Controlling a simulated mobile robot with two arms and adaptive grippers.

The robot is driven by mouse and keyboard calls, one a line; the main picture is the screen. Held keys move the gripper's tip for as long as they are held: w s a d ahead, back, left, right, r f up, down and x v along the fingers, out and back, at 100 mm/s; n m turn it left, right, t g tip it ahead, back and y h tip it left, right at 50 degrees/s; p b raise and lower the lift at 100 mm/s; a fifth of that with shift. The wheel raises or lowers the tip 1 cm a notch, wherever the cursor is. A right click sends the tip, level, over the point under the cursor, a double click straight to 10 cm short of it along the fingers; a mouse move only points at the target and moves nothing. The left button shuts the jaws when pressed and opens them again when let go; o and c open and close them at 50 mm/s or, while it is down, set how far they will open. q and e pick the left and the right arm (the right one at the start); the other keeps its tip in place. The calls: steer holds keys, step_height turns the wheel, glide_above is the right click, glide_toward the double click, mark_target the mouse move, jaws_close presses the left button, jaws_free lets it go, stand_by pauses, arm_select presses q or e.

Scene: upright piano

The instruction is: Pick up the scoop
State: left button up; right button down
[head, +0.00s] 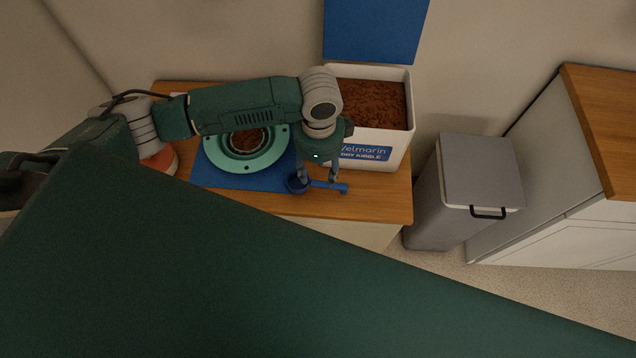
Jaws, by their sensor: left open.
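The blue scoop (298,185) lies on the wooden top, at the right edge of the blue mat. Its round cup is on the left and its handle (338,188) points right. My left gripper (320,176) points down over the scoop with its two fingers apart, around the level of the handle. I cannot tell whether the fingers touch it. My right gripper is not in view.
A teal bowl (282,148) with brown kibble sits on the blue mat (208,174). A white kibble container (400,150), its blue lid (375,30) raised, stands behind the gripper. A grey bin (425,205) stands right of the wooden table (385,205).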

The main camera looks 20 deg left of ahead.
mark_target(321, 185)
arm_select(q)
steer(key=f, duration=0.5)
steer(key=w+f, duration=0.1)
steer(key=f, duration=0.2)
steer(key=shift+d+f+p, duration=0.15)
steer(key=shift+f+p, duration=0.1)
steer(key=shift+p, duration=0.15)
jaws_close()
